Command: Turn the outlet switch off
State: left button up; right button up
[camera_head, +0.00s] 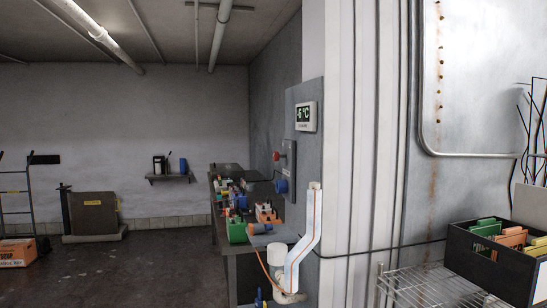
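A grey panel stands on the side wall, seen edge-on, with a small red switch-like part (278,156) sticking out from it. Below the red part is a round blue outlet or plug (282,187). I cannot tell at this size which way the switch is set. Neither of my grippers shows in the head view.
A workbench (228,250) along that wall holds a green bin (237,231) and other small items. A white pipe with an orange line (303,240) stands in front. A wire rack (435,290) and black file box (492,262) are at right. Floor at left is mostly open.

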aim_at(276, 156)
jog(key=i+j+z, duration=0.2)
jog(key=z, duration=0.25)
jog(key=i+j+z, duration=0.15)
jog(key=j+z, duration=0.3)
jog(key=l, duration=0.1)
